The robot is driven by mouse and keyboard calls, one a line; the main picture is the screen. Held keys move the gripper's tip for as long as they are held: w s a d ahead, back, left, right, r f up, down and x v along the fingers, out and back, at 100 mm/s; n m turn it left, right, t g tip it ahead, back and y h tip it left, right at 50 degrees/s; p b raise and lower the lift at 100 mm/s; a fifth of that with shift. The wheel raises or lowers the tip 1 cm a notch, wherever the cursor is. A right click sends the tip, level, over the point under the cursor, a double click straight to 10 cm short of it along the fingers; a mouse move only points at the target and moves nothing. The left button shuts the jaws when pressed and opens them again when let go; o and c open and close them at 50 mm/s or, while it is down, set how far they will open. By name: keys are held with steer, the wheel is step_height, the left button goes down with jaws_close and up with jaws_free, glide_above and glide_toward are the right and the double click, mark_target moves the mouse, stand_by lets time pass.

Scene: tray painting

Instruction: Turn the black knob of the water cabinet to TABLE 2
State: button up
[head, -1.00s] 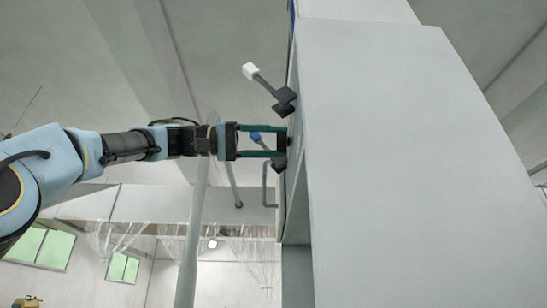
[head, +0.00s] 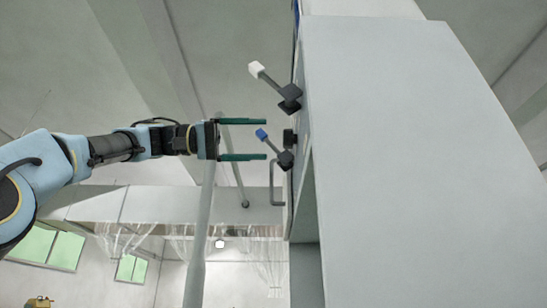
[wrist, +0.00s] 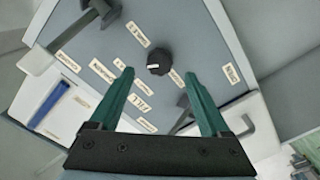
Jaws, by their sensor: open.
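The water cabinet (head: 390,160) is a tall grey box, seen from the side on the right of the head view. Its black knob (head: 289,136) sticks out of its front face between two levers. In the wrist view the fingertips (wrist: 158,74) lie either side of the knob.
A white-tipped lever (head: 262,75) is just above the knob, and a blue-tipped lever (head: 268,142) is just below it, close to my lower finger. A bent grey handle (head: 274,185) is lower on the front.

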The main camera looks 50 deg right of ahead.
steer(key=v, duration=0.5)
stand_by(0.5)
